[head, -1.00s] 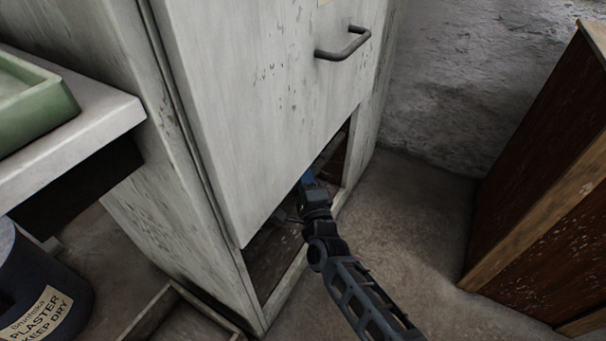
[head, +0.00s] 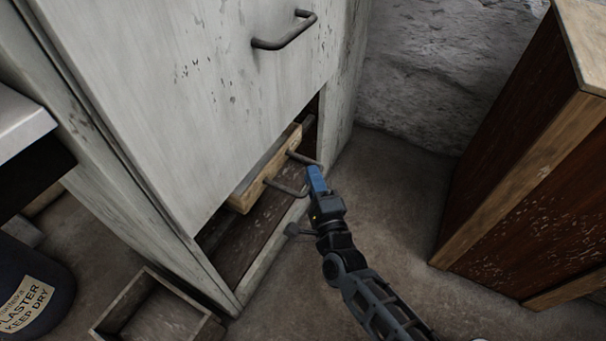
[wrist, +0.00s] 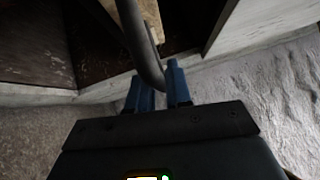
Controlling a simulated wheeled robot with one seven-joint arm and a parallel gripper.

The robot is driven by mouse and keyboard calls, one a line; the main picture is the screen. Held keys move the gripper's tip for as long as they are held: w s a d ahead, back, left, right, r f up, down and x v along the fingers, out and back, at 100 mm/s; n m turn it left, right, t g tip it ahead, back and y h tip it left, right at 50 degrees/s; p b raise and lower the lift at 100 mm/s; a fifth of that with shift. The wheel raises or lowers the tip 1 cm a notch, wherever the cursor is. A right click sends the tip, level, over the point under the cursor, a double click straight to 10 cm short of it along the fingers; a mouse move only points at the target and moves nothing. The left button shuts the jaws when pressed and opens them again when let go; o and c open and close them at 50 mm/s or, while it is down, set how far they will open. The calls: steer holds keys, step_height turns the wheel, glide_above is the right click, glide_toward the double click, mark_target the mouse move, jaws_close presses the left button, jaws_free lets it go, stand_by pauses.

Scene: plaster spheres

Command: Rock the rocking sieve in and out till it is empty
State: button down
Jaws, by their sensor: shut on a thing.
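The rocking sieve (head: 264,170) shows as a pale wooden frame inside the low opening of the grey cabinet. Its dark metal handle (head: 287,189) sticks out toward me through the opening. My gripper (head: 316,178), with blue fingers, is shut on the handle, just outside the opening. In the wrist view the handle (wrist: 143,48) bends down between the blue fingers of my gripper (wrist: 158,82), and the sieve's wood (wrist: 140,20) shows behind it. What lies in the sieve is hidden by the cabinet front.
The cabinet (head: 215,105) has a second, fixed-looking handle (head: 285,32) higher on its front. A wooden box (head: 160,305) stands on the floor at its foot. A plaster bin (head: 30,290) is at the lower left. A dark wooden cupboard (head: 520,185) stands on the right, with bare floor between.

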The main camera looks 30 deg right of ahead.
steer(key=shift+s+d+f, duration=0.15)
steer(key=shift+s+d, duration=0.05)
steer(key=shift+s, duration=0.15)
steer(key=c, duration=1.2)
jaws_free()
steer(key=shift+o, duration=0.2)
steer(key=s+a+p, duration=0.1)
steer(key=s, duration=0.6)
steer(key=shift+s+a+f+p, duration=0.15)
steer(key=shift+s+f+p, duration=0.2)
steer(key=shift+f+p, duration=0.05)
